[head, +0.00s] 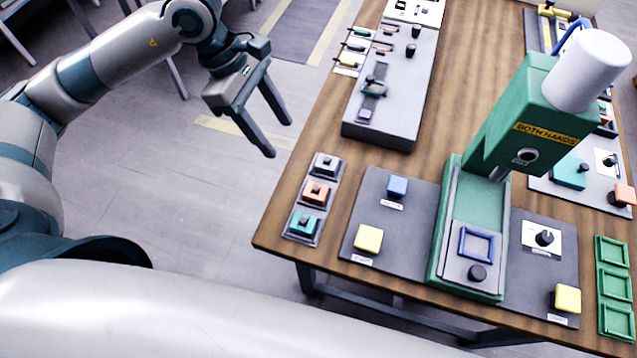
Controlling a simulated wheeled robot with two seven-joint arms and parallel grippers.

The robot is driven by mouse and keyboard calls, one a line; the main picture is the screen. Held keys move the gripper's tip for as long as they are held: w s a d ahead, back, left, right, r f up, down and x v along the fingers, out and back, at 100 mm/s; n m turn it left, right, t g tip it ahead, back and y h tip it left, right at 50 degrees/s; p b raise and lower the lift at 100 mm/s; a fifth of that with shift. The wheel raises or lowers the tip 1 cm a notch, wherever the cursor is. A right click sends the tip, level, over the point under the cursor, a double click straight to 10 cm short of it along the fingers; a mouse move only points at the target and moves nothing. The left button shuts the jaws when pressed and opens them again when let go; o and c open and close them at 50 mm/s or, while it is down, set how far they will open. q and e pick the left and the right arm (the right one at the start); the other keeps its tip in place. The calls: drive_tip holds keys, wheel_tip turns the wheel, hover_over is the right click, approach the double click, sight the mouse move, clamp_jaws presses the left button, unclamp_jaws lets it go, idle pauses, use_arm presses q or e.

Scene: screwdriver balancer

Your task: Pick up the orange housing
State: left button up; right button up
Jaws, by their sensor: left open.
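An orange housing (317,192) sits in the middle place of a narrow grey tray (294,236) at the table's near left edge. A grey housing (326,164) is behind it and a teal housing (303,223) in front. My left gripper (280,140) is open and empty, with its two fingers apart. It hangs over the floor, left of the table, up and to the left of the orange housing in the picture, not touching it. My right gripper is out of view.
A green press (530,125) with a blue frame (477,244) on its bed stands right of the tray. Between them, a grey panel carries a blue button (397,186) and a yellow button (368,239). A grey raised fixture (402,95) stands behind. Another orange block (623,194) is at far right.

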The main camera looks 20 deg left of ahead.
use_arm(q)
drive_tip(key=p, duration=0.5)
hover_over(312, 190)
drive_tip(key=w+a, duration=0.2)
drive_tip(key=a, duration=0.1)
drive_tip(key=shift+s+f, duration=0.15)
drive_tip(key=shift+f, duration=2.7)
drive_tip(key=shift+s+f, duration=0.1)
drive_tip(key=shift+f, duration=2.7)
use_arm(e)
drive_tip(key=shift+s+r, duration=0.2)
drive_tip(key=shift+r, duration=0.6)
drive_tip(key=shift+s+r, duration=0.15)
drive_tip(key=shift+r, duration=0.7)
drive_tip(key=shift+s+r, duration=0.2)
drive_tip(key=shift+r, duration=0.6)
